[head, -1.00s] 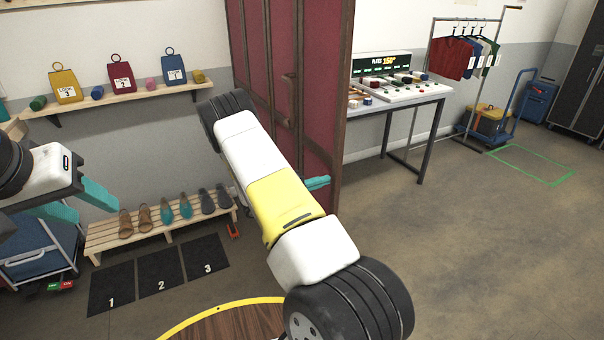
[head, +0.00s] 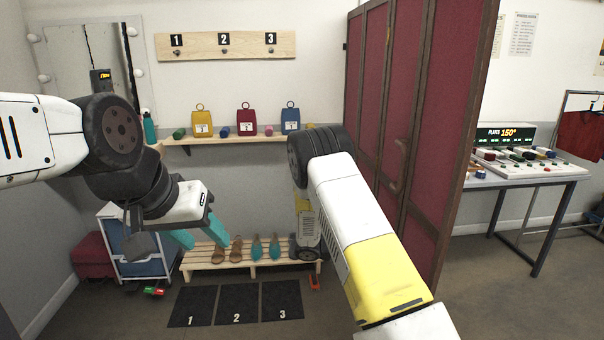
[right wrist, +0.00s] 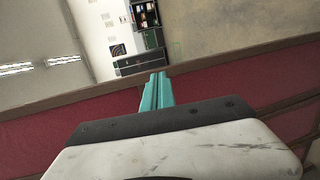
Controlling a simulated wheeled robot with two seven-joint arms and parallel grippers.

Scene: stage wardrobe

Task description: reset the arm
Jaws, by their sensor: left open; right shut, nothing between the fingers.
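My left arm comes in from the left in the head view. Its gripper (head: 198,235) has two teal fingers spread apart with nothing between them, in front of the shoe bench in the picture. My right arm crosses the middle, in front of the red folding screen (head: 372,110). Its gripper does not show clearly in the head view. In the right wrist view the right gripper (right wrist: 154,88) has its teal fingers together and empty. The red screen also shows behind it there (right wrist: 215,97).
A wall shelf (head: 215,141) holds yellow, red and blue tags and small cylinders. Below are a slatted bench (head: 200,265) with shoes and numbered black mats (head: 236,303). A blue cart (head: 140,262) stands left. A table (head: 545,183) with a lit sign stands right of the screen.

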